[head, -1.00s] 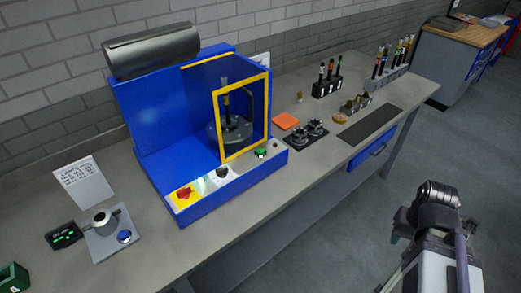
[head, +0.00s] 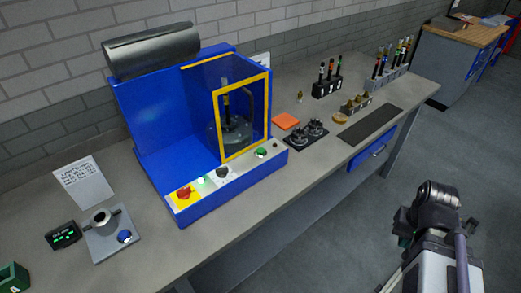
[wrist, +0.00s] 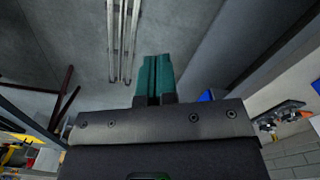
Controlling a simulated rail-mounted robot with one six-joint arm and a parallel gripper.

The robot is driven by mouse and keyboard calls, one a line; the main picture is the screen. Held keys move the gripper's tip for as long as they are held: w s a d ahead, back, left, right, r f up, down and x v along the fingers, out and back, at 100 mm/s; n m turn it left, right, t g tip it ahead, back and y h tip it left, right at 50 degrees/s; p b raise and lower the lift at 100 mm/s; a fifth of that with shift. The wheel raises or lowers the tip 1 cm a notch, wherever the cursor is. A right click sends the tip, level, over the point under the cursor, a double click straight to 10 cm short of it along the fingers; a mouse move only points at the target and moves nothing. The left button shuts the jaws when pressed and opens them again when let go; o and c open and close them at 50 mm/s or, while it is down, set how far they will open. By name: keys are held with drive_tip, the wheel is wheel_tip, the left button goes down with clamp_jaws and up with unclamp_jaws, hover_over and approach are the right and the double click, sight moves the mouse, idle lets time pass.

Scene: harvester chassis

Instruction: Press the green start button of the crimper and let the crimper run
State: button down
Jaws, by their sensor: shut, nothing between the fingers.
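The blue crimper (head: 150,130) stands on the bench in the head view. Its green start button (head: 261,153) is on the sloped front panel, at the right, and nothing covers it. A yellow-framed clear guard (head: 221,120) stands in front of the dark round crimping head (head: 235,136). A small pale green lamp (head: 201,181) looks lit on the panel. My gripper's teal fingers (wrist: 154,78) are shut and empty in the wrist view. In the head view my arm's end is at the lower right, off the bench and well apart from the crimper; its fingertips are hard to make out there.
The panel also has a red stop button (head: 184,191) on yellow and a black knob (head: 222,172). A black fixture (head: 307,134), an orange pad (head: 286,121) and tool racks (head: 327,88) lie right of the crimper. The floor around my arm is clear.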

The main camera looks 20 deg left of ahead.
drive_tip(key=shift+a, duration=0.1)
idle(0.6)
wheel_tip(320, 180, up, 9)
drive_tip(key=m+t+y+p, duration=0.4)
drive_tip(key=m+t+y, duration=0.25)
drive_tip(key=m, duration=1.15)
hover_over(260, 151)
drive_tip(key=shift+a, duration=0.15)
wheel_tip(260, 151, down, 9)
drive_tip(key=b, duration=0.9)
